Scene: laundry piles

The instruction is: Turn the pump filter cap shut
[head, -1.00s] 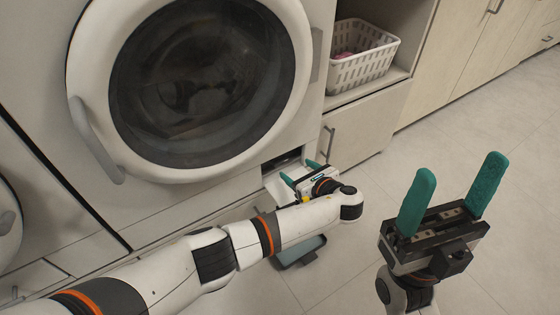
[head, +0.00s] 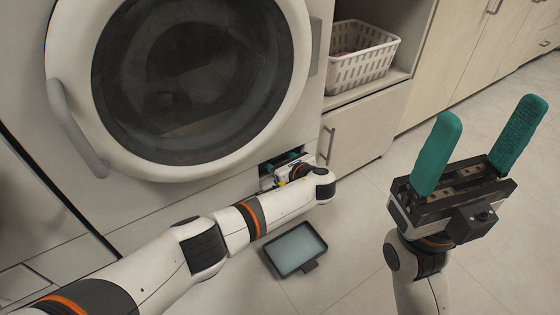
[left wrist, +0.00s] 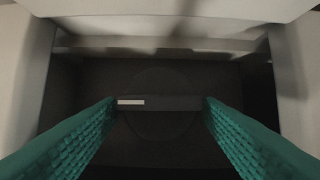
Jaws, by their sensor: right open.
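The pump filter cap (left wrist: 160,122) is a dark, faint round disc inside the recess low on the washer's front. A straight grip bar (left wrist: 178,103) lies level across it, with a white mark on its left part. My left gripper (left wrist: 160,102) is open, its green fingers pointing into the recess, one fingertip near each end of the bar. I cannot tell whether they touch it. In the head view my left gripper (head: 283,163) is at the opening and partly hides it; the cap is hidden there. My right gripper (head: 480,140) is open and empty above the floor, at the right.
A shallow tray (head: 270,262) lies on the floor in front of the washer (head: 215,185). A white basket (head: 362,72) stands in an open shelf, above a closed cabinet front (head: 365,135). The floor at the right is clear.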

